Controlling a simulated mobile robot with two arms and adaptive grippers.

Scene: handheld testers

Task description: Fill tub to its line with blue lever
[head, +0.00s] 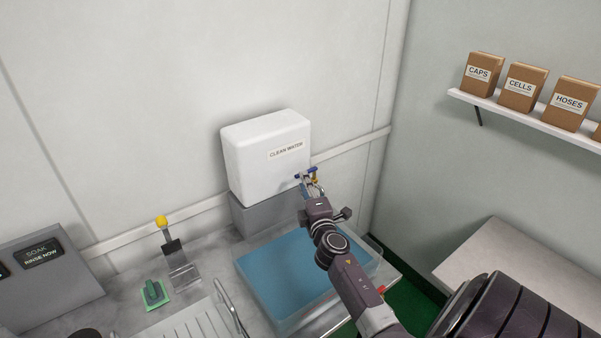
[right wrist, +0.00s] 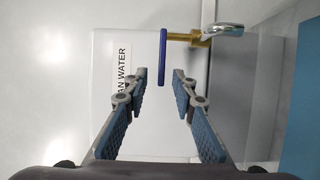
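A white tank (head: 265,150) labelled "CLEAN WATER" stands at the wall on a grey block. Its tap has a blue lever (head: 313,170), partly hidden behind my right gripper (head: 311,188). In the right wrist view the lever (right wrist: 162,50) is attached to a brass valve (right wrist: 185,37) with a silver spout (right wrist: 224,30). The right gripper (right wrist: 160,76) is open, its fingertips on either side of the lever's free end; contact cannot be told. A clear tub (head: 283,328) with blue contents sits below the tap, partly hidden by my right arm. I cannot make out its line. My left gripper is out of view.
A stand with a yellow knob (head: 162,221), a green brush (head: 154,293) and a ribbed draining area (head: 195,328) lie left of the tub. A grey box with "SOAK / RINSE NOW" (head: 42,253) is at far left. A shelf (head: 520,118) with boxes is at upper right.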

